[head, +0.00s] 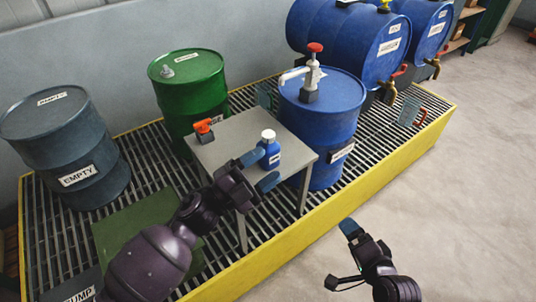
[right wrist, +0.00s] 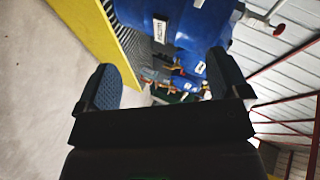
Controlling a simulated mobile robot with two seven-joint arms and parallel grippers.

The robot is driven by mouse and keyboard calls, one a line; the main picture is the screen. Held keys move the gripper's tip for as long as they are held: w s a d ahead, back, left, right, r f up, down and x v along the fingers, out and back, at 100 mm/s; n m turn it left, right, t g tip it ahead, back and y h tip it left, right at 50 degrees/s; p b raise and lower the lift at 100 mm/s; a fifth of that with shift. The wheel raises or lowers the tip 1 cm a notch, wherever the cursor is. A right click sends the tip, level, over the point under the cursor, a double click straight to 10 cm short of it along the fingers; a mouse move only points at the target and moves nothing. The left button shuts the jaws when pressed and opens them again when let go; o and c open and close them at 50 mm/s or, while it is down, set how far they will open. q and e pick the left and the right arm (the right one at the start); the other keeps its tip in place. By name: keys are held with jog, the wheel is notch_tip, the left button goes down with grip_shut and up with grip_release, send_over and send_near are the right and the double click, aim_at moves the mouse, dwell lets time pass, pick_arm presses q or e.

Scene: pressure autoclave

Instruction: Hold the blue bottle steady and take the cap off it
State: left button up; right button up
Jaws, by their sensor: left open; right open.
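The blue bottle (head: 271,155) stands upright on a small grey table in the head view. Its white cap (head: 268,135) is on top and a white label is on its side. My left gripper (head: 260,169) is open at the bottle, with one finger to the left of it and the other below it in the picture. I cannot tell whether the fingers touch the bottle. My right gripper (head: 349,228) is away from the table, over the bare floor. In the right wrist view its two fingers (right wrist: 163,84) are wide apart with nothing between them.
The small grey table (head: 228,155) also carries an orange-red object (head: 204,131). A blue drum with a pump (head: 322,119) stands right behind it, a green drum (head: 189,92) behind left. Blue drums with taps lie at the back. The yellow-edged grating (head: 352,196) borders clear floor.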

jog(key=w+a+m+y+b, duration=0.2)
jog(key=w+a+m, duration=0.1)
jog(key=w+m, duration=0.2)
pick_arm(q)
jog(key=w+d+f+m+g+y+b, duration=0.2)
jog(key=d+m+g+y, duration=0.6)
jog(key=m+g, duration=1.05)
jog(key=w+a+r+m+t+y+b, duration=0.1)
jog(key=w+a+t+y, duration=0.1)
jog(key=w, duration=0.3)
jog(key=w+a+r+m+t+y+b, duration=0.1)
jog(key=w+a+m+t+y, duration=0.1)
jog(key=w+y, duration=0.3)
jog(key=w+a+r+m+t+y+b, duration=0.1)
jog(key=w+a+t+y, duration=0.1)
jog(key=w, duration=0.4)
jog(key=shift+a+r+t+y+b, duration=0.4)
jog(key=shift+t+y, duration=0.15)
jog(key=shift+y, duration=0.45)
pick_arm(e)
jog(key=m+t+y, duration=0.2)
jog(key=m+y, duration=0.3)
jog(key=m, duration=0.8)
send_near(275, 155)
jog(key=w, duration=0.1)
pick_arm(q)
jog(key=shift+w+r, duration=0.1)
pick_arm(e)
jog(key=x, duration=1.1)
jog(key=shift+a, duration=0.4)
